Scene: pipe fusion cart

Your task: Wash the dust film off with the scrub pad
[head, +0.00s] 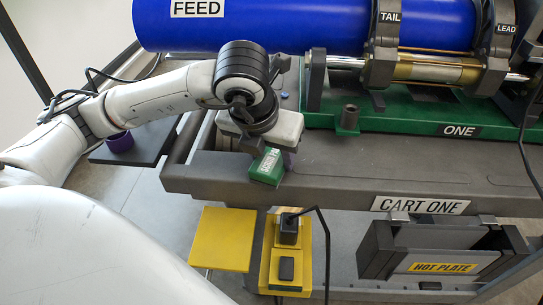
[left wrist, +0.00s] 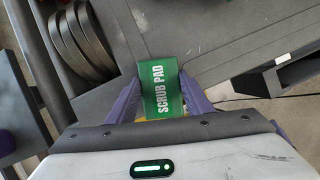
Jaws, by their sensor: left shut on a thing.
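The green scrub pad (head: 268,166) carries a white label and is held over the left end of the cart's top. It also shows in the left wrist view (left wrist: 161,88), between the purple fingers. My left gripper (head: 284,158) is shut on the scrub pad. The blue pipe marked FEED (head: 270,24) lies in clamps marked TAIL (head: 384,45) and LEAD (head: 500,45), above and behind the gripper. I cannot make out a dust film on any surface. My right gripper is in neither view.
The grey cart (head: 350,180) marked CART ONE has a green base (head: 405,118) marked ONE. Below are a yellow box (head: 293,270) with a black plug, a yellow panel (head: 225,240) and a hot plate (head: 440,262) in a holder. A purple cup (head: 120,142) stands on a dark side shelf.

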